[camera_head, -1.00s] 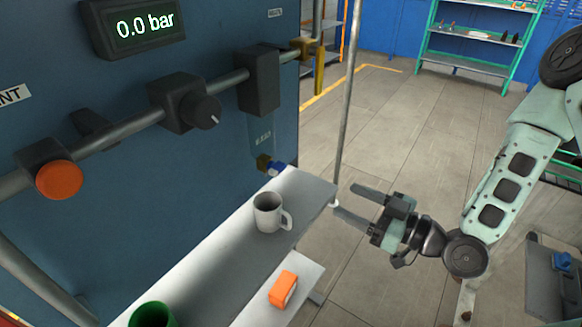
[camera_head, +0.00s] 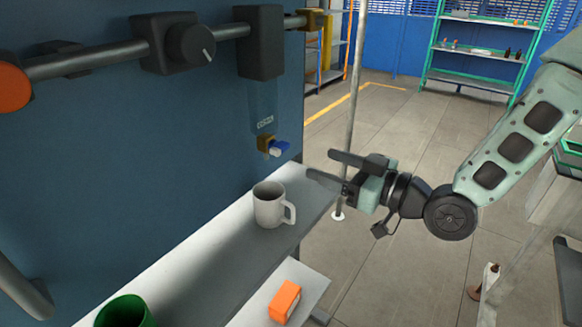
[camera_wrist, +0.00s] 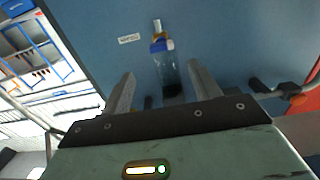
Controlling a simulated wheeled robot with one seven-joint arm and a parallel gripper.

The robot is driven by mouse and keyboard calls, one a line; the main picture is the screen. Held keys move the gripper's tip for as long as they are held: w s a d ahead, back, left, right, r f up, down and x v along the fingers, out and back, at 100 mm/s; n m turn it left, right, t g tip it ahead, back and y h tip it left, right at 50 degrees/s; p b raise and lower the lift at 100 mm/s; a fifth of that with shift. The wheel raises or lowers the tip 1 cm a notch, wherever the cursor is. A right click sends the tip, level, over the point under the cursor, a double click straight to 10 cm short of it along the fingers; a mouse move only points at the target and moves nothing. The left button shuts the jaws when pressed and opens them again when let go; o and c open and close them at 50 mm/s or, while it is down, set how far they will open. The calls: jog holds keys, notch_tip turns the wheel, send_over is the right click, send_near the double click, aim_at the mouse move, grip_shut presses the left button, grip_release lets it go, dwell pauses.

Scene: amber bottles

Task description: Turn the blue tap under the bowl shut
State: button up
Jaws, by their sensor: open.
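The blue tap (camera_head: 279,148) sits on a brass fitting under the clear bowl (camera_head: 264,105), which hangs from a dark housing on the pipe. In the wrist view the blue tap (camera_wrist: 161,45) shows beyond the fingertips, with the clear bowl (camera_wrist: 168,72) between the fingers in the picture. My gripper (camera_head: 319,164) is open and empty, to the right of the tap and apart from it. A white mug (camera_head: 268,205) stands upright on the shelf below the tap.
A grey shelf (camera_head: 225,255) runs along the blue panel. A green cup (camera_head: 125,312) and an orange box (camera_head: 285,301) are near the front. A thin upright pole (camera_head: 352,100) stands behind my gripper. A dark knob (camera_head: 192,43) is on the pipe to the left.

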aim_at(284, 151)
jog(key=p+x, duration=0.1)
jog(key=x, duration=0.6)
jog(key=shift+a, duration=0.35)
jog(key=shift+w+a+f+p, duration=0.1)
jog(key=shift+w+a+p, duration=0.2)
jog(key=shift+w+a, duration=0.25)
jog(key=shift+c, duration=0.3)
jog(key=c, duration=0.9)
